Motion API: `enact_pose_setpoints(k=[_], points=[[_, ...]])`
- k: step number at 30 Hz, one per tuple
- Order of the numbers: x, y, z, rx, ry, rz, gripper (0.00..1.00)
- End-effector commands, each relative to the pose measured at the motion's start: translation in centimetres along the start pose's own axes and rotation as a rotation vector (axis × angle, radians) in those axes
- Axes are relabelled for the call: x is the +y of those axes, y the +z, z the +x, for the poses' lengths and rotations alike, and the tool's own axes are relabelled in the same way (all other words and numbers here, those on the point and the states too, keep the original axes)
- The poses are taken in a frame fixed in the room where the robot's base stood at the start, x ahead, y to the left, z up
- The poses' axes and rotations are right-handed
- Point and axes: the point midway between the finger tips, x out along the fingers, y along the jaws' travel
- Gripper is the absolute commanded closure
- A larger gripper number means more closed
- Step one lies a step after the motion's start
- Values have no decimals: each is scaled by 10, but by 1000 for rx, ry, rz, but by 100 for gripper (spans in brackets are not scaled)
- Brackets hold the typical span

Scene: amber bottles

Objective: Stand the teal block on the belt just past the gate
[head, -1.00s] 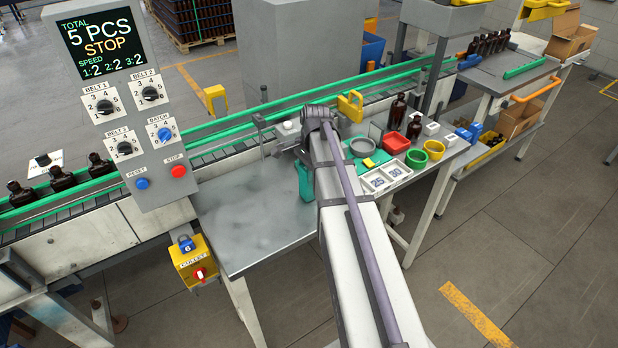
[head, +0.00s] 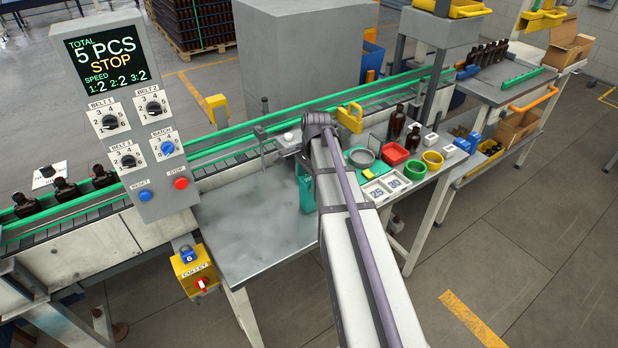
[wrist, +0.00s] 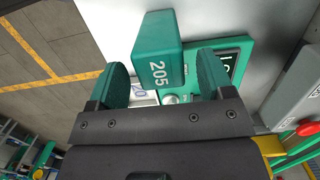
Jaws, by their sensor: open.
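The teal block (wrist: 157,45), marked 205, shows in the wrist view ahead of and between the two teal fingers of my gripper (wrist: 162,66). The fingers are spread, and a gap shows at the side of the block; I cannot tell whether either touches it. In the head view my arm hides most of the gripper; a teal shape (head: 306,192) shows just left of the arm, and I cannot tell which thing it is. The belt (head: 222,172) runs behind the table between green rails. A thin grey post (head: 264,106) stands there, perhaps part of the gate.
The grey table (head: 245,225) is clear left of my arm. The control panel (head: 150,150) rises at left, reading STOP.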

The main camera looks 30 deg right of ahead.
Motion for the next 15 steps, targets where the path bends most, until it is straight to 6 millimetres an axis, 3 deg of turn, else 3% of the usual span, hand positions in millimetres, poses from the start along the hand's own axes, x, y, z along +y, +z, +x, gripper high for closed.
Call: enact_pose_setpoints(k=[1,9,15], points=[[0,1,-24,0,0,0,26],[0,1,-93,0,0,1,26],[0,0,-104,0,0,1,26]])
